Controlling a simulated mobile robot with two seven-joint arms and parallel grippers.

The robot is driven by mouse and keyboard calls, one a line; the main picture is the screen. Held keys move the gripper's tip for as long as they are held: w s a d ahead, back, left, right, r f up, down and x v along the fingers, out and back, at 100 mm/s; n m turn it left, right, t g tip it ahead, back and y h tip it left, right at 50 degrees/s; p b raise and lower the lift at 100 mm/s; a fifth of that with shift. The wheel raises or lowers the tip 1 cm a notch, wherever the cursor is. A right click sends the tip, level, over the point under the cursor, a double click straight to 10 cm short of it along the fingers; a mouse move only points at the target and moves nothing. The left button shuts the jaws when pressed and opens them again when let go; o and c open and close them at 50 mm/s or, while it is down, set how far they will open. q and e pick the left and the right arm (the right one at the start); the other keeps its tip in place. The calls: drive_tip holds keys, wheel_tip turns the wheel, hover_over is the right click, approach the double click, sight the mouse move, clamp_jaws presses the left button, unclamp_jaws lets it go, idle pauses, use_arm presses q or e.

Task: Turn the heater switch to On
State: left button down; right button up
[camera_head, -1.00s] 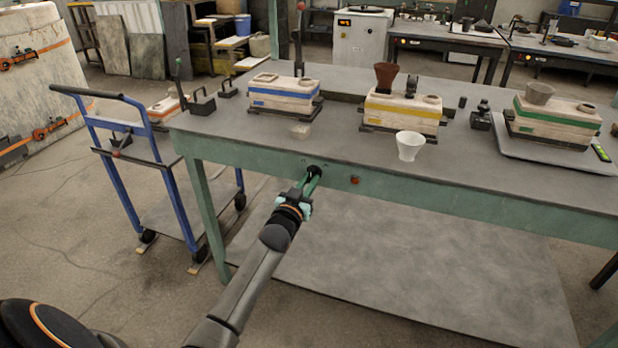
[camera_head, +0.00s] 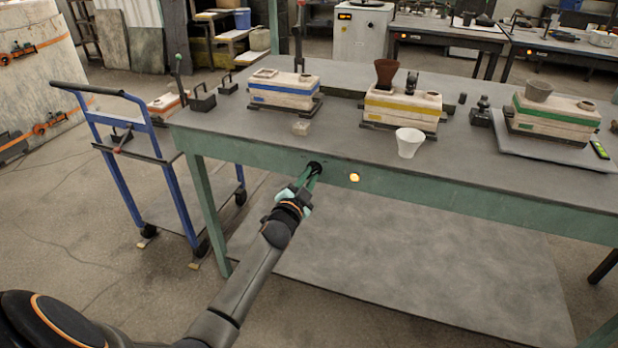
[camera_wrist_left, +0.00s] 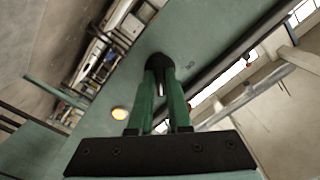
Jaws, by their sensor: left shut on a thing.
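The heater switch is a dark round knob (camera_head: 315,167) on the front apron of the green table. It also shows in the left wrist view (camera_wrist_left: 159,62). My left gripper (camera_head: 310,176) is shut on the knob, its green fingers (camera_wrist_left: 160,90) on both sides of it. The fingers partly hide the knob, so its exact pointer angle is hard to read. A small indicator lamp (camera_head: 354,177) to the right of the knob glows yellow-orange; it also glows in the left wrist view (camera_wrist_left: 119,113). My right gripper is not in view.
On the table (camera_head: 250,130) stand blue-striped (camera_head: 284,90), yellow-striped (camera_head: 402,108) and green-striped (camera_head: 553,120) mould boxes. A white cup (camera_head: 409,142) stands near the front edge. A blue cart (camera_head: 170,165) is at the left. The floor before the table is clear.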

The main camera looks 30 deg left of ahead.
use_arm(q)
drive_tip(key=shift+m, duration=0.3)
drive_tip(key=c, duration=0.9)
unclamp_jaws()
drive_tip(key=shift+o, duration=0.2)
drive_tip(key=shift+s, duration=0.1)
drive_tip(key=p+v, duration=0.2)
drive_tip(key=v, duration=1)
drive_tip(key=shift+d, duration=0.15)
drive_tip(key=shift+s, duration=0.15)
